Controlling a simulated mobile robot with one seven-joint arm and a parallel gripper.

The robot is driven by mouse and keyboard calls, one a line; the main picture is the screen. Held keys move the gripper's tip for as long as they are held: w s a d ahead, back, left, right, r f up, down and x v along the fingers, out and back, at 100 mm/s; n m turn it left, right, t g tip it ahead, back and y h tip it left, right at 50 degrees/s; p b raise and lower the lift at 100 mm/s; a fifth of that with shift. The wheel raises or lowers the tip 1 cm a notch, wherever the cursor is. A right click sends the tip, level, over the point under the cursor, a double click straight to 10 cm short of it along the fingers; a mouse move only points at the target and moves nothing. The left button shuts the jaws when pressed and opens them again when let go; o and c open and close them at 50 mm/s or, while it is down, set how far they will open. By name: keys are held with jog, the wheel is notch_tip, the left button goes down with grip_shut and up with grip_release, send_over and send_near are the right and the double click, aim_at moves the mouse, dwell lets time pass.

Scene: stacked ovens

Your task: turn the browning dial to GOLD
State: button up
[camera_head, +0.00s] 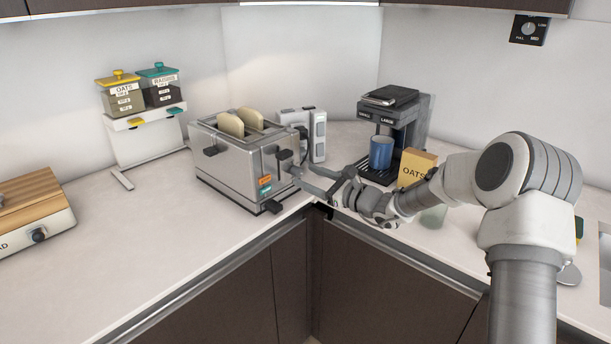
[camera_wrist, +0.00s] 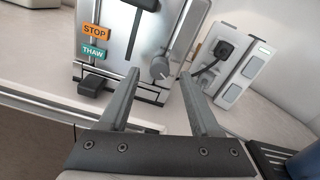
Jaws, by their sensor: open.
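A steel toaster (camera_head: 232,170) with two slices of bread (camera_head: 231,125) in its slots stands on the counter. In the wrist view its front panel (camera_wrist: 118,52) shows an orange STOP button (camera_wrist: 94,31), a teal THAW button (camera_wrist: 93,53) and a grey round dial (camera_wrist: 160,69). Any markings around the dial, including GOLD, are too small to read. My gripper (camera_head: 305,176) is open in front of the panel. In the wrist view its fingers (camera_wrist: 160,77) spread to the left and right of the dial, without visible contact.
A white power outlet block (camera_wrist: 238,65) stands right of the toaster. A coffee machine (camera_head: 400,115) with a blue mug (camera_head: 381,152) and an OATS box (camera_head: 416,167) stand further right. Labelled jars (camera_head: 122,95) are at the left. The counter's front edge runs just below my gripper.

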jog(key=p+v, duration=0.1)
jog(key=v, duration=1.4)
jog(key=shift+s+d, duration=0.2)
jog(key=shift+d, duration=0.05)
jog(key=shift+r, duration=0.1)
